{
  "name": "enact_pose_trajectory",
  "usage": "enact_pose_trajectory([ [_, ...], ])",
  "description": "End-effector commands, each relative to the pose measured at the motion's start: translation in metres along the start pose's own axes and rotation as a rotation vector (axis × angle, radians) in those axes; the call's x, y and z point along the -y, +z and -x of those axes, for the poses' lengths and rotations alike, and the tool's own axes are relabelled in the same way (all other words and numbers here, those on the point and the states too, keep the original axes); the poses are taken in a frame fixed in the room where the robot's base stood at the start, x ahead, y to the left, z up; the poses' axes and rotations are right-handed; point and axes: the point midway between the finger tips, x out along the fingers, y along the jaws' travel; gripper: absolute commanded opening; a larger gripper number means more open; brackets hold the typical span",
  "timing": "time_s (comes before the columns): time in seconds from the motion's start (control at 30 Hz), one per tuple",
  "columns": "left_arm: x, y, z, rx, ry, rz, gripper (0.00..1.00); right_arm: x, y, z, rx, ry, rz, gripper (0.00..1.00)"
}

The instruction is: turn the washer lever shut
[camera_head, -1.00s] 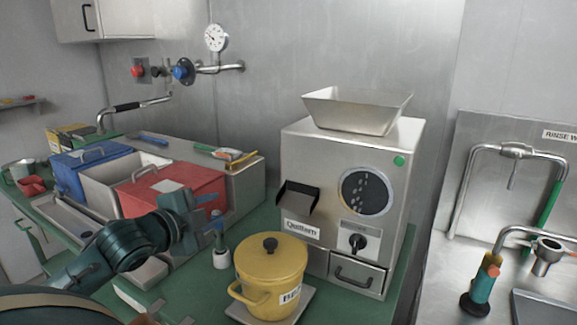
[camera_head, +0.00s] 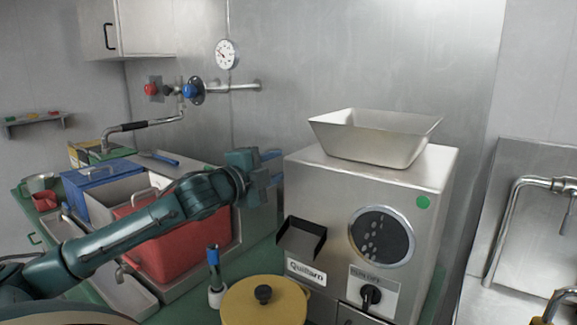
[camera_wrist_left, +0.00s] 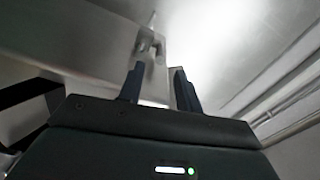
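No part is clearly marked as the washer lever, and I cannot tell which one it is. A bent metal pipe with a black grip (camera_head: 140,126) stands at the back left. On the wall are a blue valve knob (camera_head: 190,90) and a red one (camera_head: 151,89). A rinse station pipe (camera_head: 508,215) stands at the right. My left gripper (camera_head: 272,167) is raised beside the upper left of the grinder (camera_head: 300,190), its fingers apart and pointing right. In the left wrist view the fingers (camera_wrist_left: 158,88) are apart, with a blurred metal fitting (camera_wrist_left: 152,44) beyond them. My right gripper is out of view.
A metal hopper (camera_head: 375,138) tops the grinder. A yellow lidded pot (camera_head: 245,305) stands on the green counter before it.

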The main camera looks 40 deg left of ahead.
Motion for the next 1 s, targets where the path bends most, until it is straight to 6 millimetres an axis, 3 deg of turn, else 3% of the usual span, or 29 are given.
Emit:
enact_pose_trajectory([
  [0.2, 0.002, 0.000, -0.027, 0.000, -0.004, -0.002, 0.34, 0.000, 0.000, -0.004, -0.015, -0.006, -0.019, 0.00],
  [0.53, 0.002, 0.001, -0.043, 0.001, -0.004, 0.006, 0.34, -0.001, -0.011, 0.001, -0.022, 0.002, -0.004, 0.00],
  [1.0, -0.001, 0.000, -0.051, 0.000, 0.000, 0.002, 0.34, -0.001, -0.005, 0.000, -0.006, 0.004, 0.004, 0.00],
])
